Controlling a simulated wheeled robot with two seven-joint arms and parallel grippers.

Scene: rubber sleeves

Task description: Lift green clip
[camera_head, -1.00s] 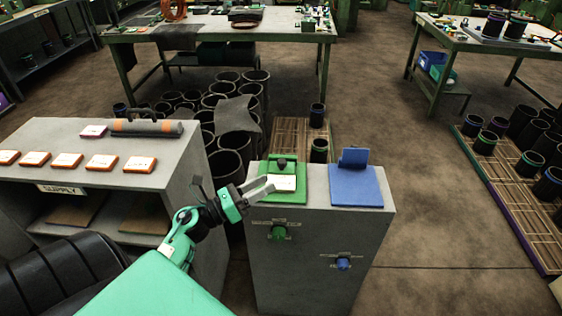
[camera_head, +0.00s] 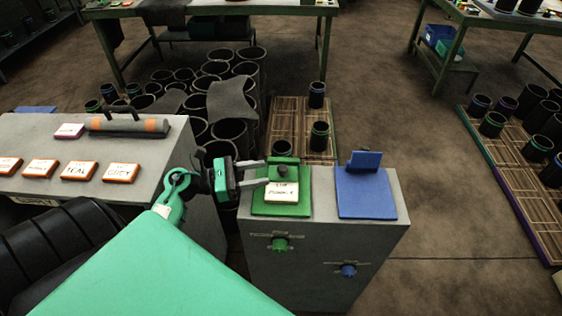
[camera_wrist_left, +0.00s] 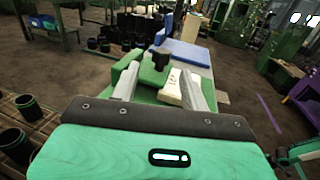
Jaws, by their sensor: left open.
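The green clip (camera_head: 285,161) with its dark knob (camera_head: 283,170) stands at the far edge of a green board (camera_head: 281,210) on a grey cabinet. A white written card (camera_head: 283,190) lies on the board just in front of the clip. My left gripper (camera_head: 267,172) is open and empty, just left of the knob, with its fingers pointing right. In the left wrist view, the knob (camera_wrist_left: 160,58) shows beyond and between the two fingers (camera_wrist_left: 158,85), and the card (camera_wrist_left: 171,88) lies beside the right finger. Contact cannot be told. My right gripper is not in view.
A blue board (camera_head: 366,194) with a blue upright clip (camera_head: 364,161) stands right of the green one. Green (camera_head: 280,244) and blue (camera_head: 348,271) knobs are on the cabinet front. A grey shelf (camera_head: 150,175) with several orange-edged labels stands left. Black sleeves crowd the floor behind.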

